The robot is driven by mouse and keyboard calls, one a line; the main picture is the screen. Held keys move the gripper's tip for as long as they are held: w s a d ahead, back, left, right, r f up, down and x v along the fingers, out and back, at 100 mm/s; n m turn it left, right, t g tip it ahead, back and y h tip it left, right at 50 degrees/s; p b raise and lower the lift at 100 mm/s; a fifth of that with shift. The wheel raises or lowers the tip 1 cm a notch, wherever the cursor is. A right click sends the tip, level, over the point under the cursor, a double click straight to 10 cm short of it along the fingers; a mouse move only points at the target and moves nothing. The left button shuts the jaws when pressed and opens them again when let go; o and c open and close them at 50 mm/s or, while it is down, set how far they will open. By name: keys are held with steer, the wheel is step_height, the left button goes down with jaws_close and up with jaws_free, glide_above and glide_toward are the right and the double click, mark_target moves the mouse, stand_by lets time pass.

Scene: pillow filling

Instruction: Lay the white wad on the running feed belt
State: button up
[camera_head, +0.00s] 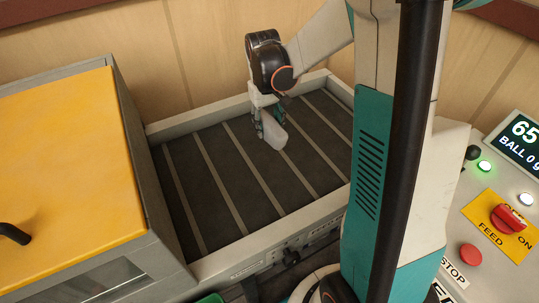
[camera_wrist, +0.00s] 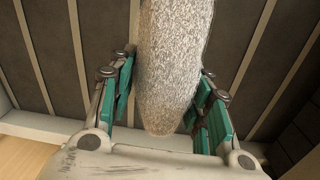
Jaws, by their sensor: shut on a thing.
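The white wad (camera_wrist: 172,70) is long and rounded, with a fibrous surface. In the wrist view it lies between the teal finger pads of my gripper (camera_wrist: 165,95), which is shut on it. In the head view my gripper (camera_head: 264,115) hangs over the feed belt, with the pale wad (camera_head: 275,136) at its fingers. The feed belt (camera_head: 225,165) is dark with light cross slats, inside a pale frame. The wad appears just above the belt or touching it; I cannot tell which. A single moment does not show whether the belt runs.
A yellow-lidded machine (camera_head: 65,165) with a black handle stands left of the belt. A control panel at right has a red FEED switch (camera_head: 508,218), a red STOP button (camera_head: 470,254) and a lit display (camera_head: 522,138). A wooden wall (camera_head: 210,50) stands behind. The belt's left part is bare.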

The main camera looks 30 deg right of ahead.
step_height(320, 180, down, 13)
steer(key=b, duration=0.4)
steer(key=shift+f, duration=0.1)
steer(key=shift+f+b, duration=0.35)
steer(key=shift+b, duration=0.1)
steer(key=shift+f, duration=0.25)
steer(key=o, duration=1.2)
steer(key=shift+c, duration=0.2)
steer(key=shift+r, duration=0.1)
